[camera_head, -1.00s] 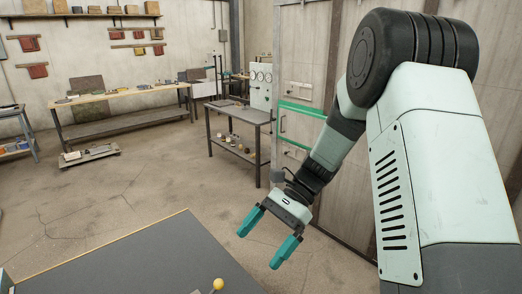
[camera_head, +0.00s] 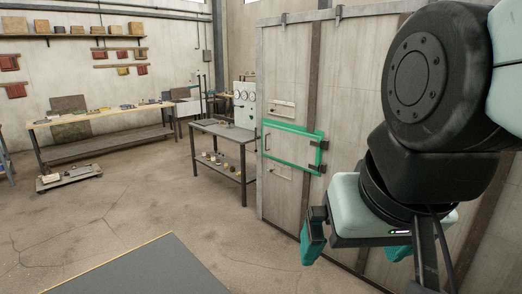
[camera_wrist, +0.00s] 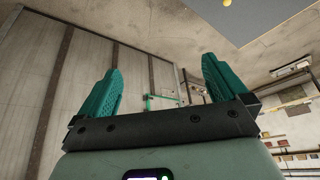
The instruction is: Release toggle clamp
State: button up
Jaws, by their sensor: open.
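No toggle clamp can be made out in the head view. In the wrist view, a small yellow knob (camera_wrist: 227,3) shows at the top edge beside the grey tabletop (camera_wrist: 262,22); I cannot tell whether it belongs to the clamp. My gripper (camera_head: 355,248) is open and empty at the right of the head view, in front of the wall panels. Its teal fingers stand wide apart in the wrist view (camera_wrist: 160,75), with nothing between them nearby. It is well away from the knob.
The near grey tabletop (camera_head: 165,272) has a yellow edge and its visible part is bare. A green frame (camera_head: 290,147) is on the panelled wall. A small side table (camera_head: 226,133) and a long workbench (camera_head: 100,117) stand farther back.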

jog(key=shift+s+d+r+t, duration=0.1)
jog(key=shift+s+d+t, duration=0.15)
jog(key=shift+s+t, duration=0.1)
